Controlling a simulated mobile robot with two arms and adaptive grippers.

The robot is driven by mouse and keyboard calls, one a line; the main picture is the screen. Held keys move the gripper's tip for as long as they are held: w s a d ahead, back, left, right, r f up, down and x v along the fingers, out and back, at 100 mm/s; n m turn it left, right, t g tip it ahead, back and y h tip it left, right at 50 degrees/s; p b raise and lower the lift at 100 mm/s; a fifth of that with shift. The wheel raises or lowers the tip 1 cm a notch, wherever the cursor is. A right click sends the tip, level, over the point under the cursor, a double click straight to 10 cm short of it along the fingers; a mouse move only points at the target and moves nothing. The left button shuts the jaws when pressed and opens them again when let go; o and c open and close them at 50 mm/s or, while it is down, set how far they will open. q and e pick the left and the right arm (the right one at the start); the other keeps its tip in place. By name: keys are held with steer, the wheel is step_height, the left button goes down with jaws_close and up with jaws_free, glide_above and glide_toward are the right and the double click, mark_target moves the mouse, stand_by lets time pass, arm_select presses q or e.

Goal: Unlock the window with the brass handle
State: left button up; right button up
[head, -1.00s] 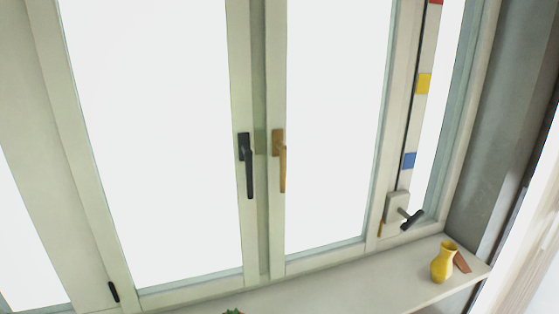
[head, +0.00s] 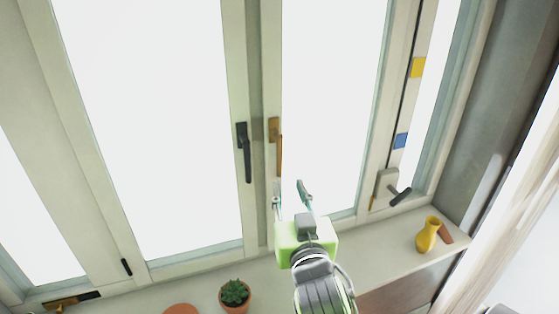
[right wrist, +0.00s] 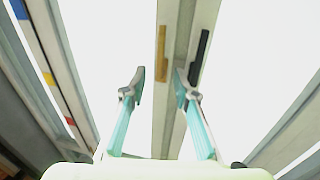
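The brass handle (head: 280,153) hangs straight down from its plate on the right-hand sash of the middle window pair. It also shows in the right wrist view (right wrist: 161,54), beyond the fingertips. A black handle (head: 246,160) hangs down on the neighbouring sash and shows beside the brass one in the right wrist view (right wrist: 199,58). My right gripper (head: 290,194) is open and empty, just below the brass handle in the head view, fingers pointing up towards it. In the right wrist view its fingertips (right wrist: 160,83) are spread, with nothing between them. My left gripper is not in view.
The sill carries a potted cactus (head: 235,294), a yellow vase (head: 428,234) and a terracotta-coloured round thing (head: 181,309). A grey lever handle (head: 399,197) sits on the right frame. A brass piece (head: 62,302) lies at the lower left.

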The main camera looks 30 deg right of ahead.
steer(key=b, duration=0.8)
glide_toward(280, 162)
steer(key=shift+x, duration=1.3)
steer(key=shift+r+p+x, duration=0.2)
steer(key=shift+p+x, duration=0.6)
steer(key=shift+x, duration=0.15)
steer(key=p+x, duration=0.1)
steer(key=x, duration=0.4)
steer(key=shift+w+d+f, duration=0.1)
steer(key=shift+w+d, duration=0.05)
steer(key=shift+w, duration=0.1)
steer(key=shift+w+d+f, duration=0.1)
steer(key=shift+w, duration=0.3)
jaws_close()
